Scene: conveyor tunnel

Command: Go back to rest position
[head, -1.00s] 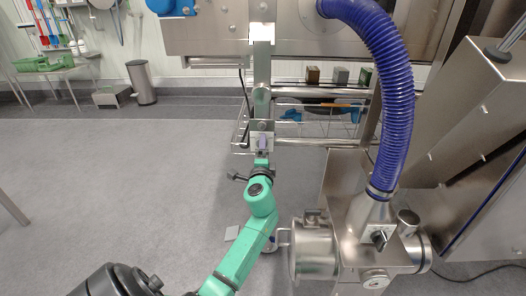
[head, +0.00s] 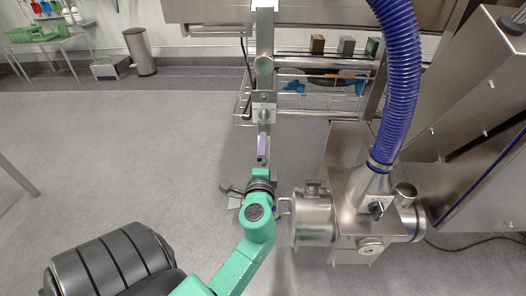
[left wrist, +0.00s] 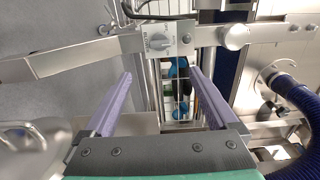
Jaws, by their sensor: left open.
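My left gripper (head: 262,150) is at the end of the green arm, in front of a steel post (head: 264,65). Its two purple fingers are spread wide in the left wrist view (left wrist: 161,74), with nothing held between them. Beyond the fingers, a grey box with a dial (left wrist: 157,42) sits on a steel bar. In the head view the gripper is above the grey floor, left of the steel machine (head: 348,190). Whether it touches the post's fittings cannot be told. My right gripper is in neither view.
A blue hose (head: 404,85) runs down to the machine's funnel. A wire basket (head: 316,101) with blue items is behind, below several small blocks on a rail. A steel bin (head: 140,51) and a table with green crates (head: 38,33) stand far left. The left floor is mostly clear.

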